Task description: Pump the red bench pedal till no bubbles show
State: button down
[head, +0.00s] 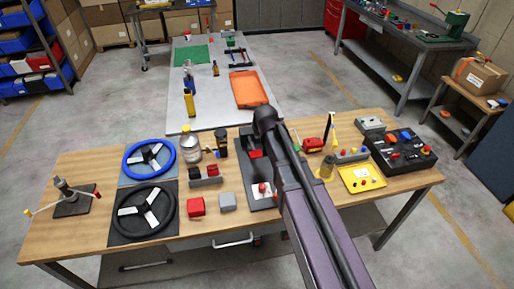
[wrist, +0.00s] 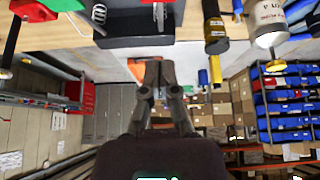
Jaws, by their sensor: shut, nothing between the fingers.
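A dark base plate (head: 261,201) lies at the middle of the wooden bench, partly behind my arm. A red part (head: 255,154), which looks like the pedal, is at its far end, and a red knob on a white piece (head: 263,189) is nearer. In the head view my arm hides the gripper. I cannot make out any bubbles.
Two steering wheels, blue (head: 150,159) and black (head: 146,211), lie at left. A silver can (head: 190,148) and a black jar (head: 221,144) stand left of the plate. A yellow tray (head: 361,181) is at right. A grey table with an orange tray (head: 249,88) stands behind.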

jog(key=shift+w+f, duration=0.1)
jog(key=b, duration=0.9)
send_over(256, 153)
notch_tip(256, 153, down, 9)
jog(key=shift+r, duration=0.1)
jog(key=shift+s+d+f+b, duration=0.1)
jog(key=shift+s+f+b, duration=0.15)
jog(key=shift+f+b, duration=0.35)
jog(key=shift+s+d+f+b, duration=0.1)
jog(key=shift+s+f+b, duration=0.1)
jog(key=shift+f+b, duration=0.35)
jog(key=shift+s+f+b, duration=0.25)
jog(key=shift+f+b, duration=0.35)
